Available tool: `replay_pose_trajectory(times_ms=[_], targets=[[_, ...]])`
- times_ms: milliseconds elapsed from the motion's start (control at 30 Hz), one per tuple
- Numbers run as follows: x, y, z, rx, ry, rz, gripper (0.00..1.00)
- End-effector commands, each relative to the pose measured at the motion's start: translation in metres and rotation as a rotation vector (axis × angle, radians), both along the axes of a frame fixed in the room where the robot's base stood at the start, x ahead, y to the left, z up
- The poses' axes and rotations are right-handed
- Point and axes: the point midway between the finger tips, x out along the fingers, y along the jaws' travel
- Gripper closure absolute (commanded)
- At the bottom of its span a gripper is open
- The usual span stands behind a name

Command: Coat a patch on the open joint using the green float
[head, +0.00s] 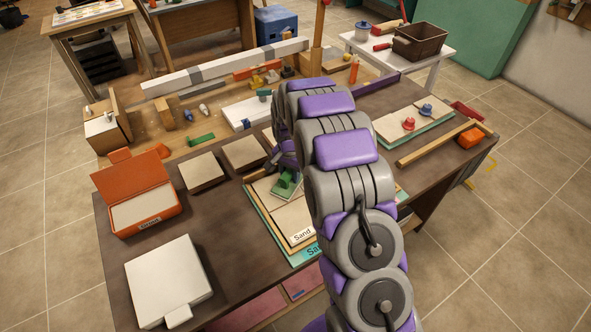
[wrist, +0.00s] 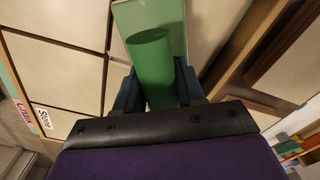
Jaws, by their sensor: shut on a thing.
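The green float shows in the wrist view as a round green handle (wrist: 152,65) on a pale green plate (wrist: 150,14). My gripper (wrist: 158,92) is shut on the handle, with one dark finger on each side. In the head view the float (head: 287,184) is over the upper part of a beige board (head: 280,214) with a "Sand" label. My arm hides the board's right side there. In the wrist view, dark lines run between beige panels (wrist: 55,50); I cannot tell which is the open joint. Whether the plate touches the board is unclear.
An orange open box (head: 145,220) and a white block (head: 168,280) stand at left on the dark table (head: 225,228). Two beige tiles (head: 201,172) lie behind. Another board (head: 415,122) with red and blue knobs lies at right. Tools and wood crowd the back.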

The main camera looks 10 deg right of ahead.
Motion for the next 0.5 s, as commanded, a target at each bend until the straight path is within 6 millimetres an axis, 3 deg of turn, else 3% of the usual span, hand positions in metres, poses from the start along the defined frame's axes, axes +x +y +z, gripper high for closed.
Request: replay_pose_trajectory(times_ms=[333,400,500], targets=[[0.009,0.008,-0.001,0.001,0.001,0.0,0.89],[0.015,0.009,-0.001,0.001,-0.001,0.0,0.99],[0.02,0.011,0.0,0.001,-0.003,0.001,1.0]])
